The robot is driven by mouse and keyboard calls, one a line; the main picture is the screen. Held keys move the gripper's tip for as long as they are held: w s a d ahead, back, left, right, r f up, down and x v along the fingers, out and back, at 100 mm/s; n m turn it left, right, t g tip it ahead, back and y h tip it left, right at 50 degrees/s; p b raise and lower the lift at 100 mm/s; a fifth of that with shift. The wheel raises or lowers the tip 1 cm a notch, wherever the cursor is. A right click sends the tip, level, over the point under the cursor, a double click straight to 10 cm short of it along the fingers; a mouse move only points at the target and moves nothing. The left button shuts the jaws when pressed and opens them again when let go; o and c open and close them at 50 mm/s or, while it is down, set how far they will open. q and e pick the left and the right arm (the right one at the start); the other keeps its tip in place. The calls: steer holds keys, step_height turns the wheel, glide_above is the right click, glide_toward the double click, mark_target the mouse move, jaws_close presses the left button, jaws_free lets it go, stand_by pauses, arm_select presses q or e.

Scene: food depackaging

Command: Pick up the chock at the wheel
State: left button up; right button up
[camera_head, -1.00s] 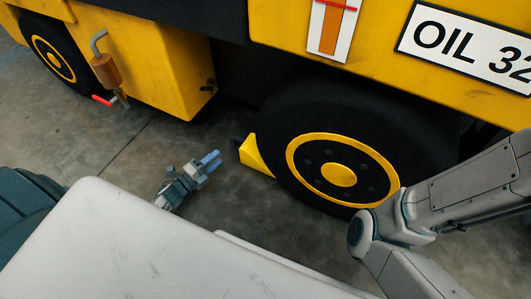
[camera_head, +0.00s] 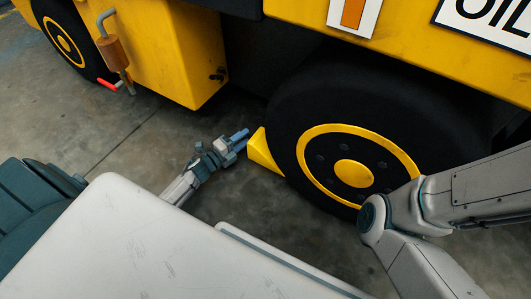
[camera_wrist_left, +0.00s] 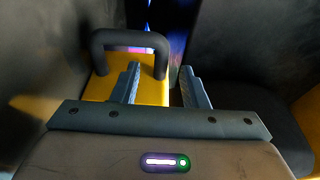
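The yellow chock (camera_head: 263,153) sits on the floor against the left side of the large black wheel (camera_head: 290,115). My left gripper (camera_head: 240,137) reaches in from the left, right beside the chock. In the left wrist view the chock (camera_wrist_left: 152,92) has a black loop handle (camera_wrist_left: 130,38). My left gripper's fingers (camera_wrist_left: 162,86) are open there, with the handle's right leg showing between them; I cannot tell how deep it sits. The handle is hidden behind the gripper in the head view. My right arm shows at the right, but its gripper is out of view.
The yellow vehicle body (camera_head: 165,70) overhangs the floor above the gripper. A smaller rear wheel (camera_head: 60,40) and a brown cylinder with a red lever (camera_head: 115,52) are at the upper left. Bare concrete floor (camera_head: 130,125) lies left of the chock.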

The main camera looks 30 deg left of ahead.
arm_select(q)
steer(key=shift+x, duration=0.95)
steer(key=shift+c, duration=0.2)
jaws_close()
stand_by(0.5)
steer(key=shift+d+r, duration=0.1)
